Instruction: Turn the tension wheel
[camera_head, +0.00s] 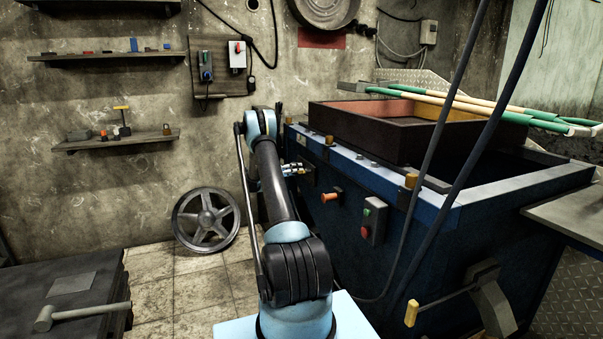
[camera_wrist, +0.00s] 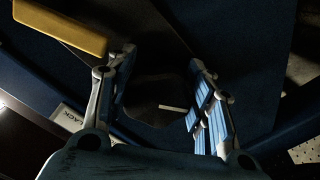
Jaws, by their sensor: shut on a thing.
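In the wrist view, the two fingers of my gripper (camera_wrist: 163,72) stand apart, one on each side of a dark part with a short pale mark, which looks like the tension wheel (camera_wrist: 165,95). They are shut on it. A yellow handle (camera_wrist: 62,28) is at the upper left, by the left finger. A white label (camera_wrist: 68,118) reading "LACK", its start hidden, lies beside that finger. In the head view, my gripper (camera_head: 293,170) is at the left side of the blue machine (camera_head: 450,215); the wheel it holds is hidden there.
A spoked wheel (camera_head: 206,220) leans on the wall at the left. An orange knob (camera_head: 331,196) and a button box (camera_head: 373,220) are on the machine's side. A crank (camera_head: 440,303) is at the lower right. A hammer (camera_head: 80,315) lies on a dark bench.

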